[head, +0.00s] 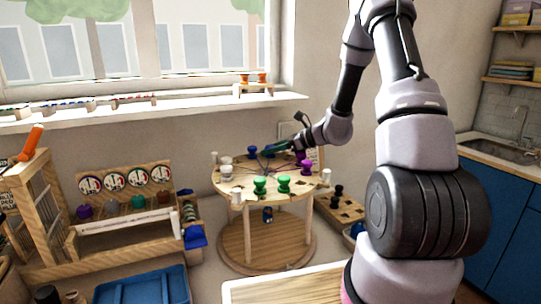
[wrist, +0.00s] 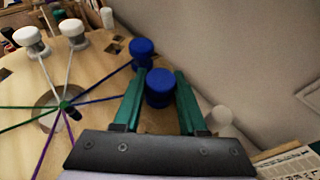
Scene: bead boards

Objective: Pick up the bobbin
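The round wooden bobbin table (head: 237,192) stands in the middle of the head view. In the wrist view a blue bobbin (wrist: 159,90) sits between the two green fingers of my gripper (wrist: 161,72). The fingers are apart, one on each side of it, and I see no clear contact. A second blue bobbin (wrist: 142,50) with a blue thread stands just beyond the left fingertip. In the head view my gripper (head: 279,147) is low over the far side of the table. The bobbin between its fingers is hidden there.
Green bobbins (head: 260,185) stand at the table's near side, and purple bobbins (head: 305,166) at its right. White bobbins (wrist: 32,40) stand at the left in the wrist view. Threads run to a centre hub (wrist: 66,107). A wall rises close behind. A blue tray (head: 145,288) lies front left.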

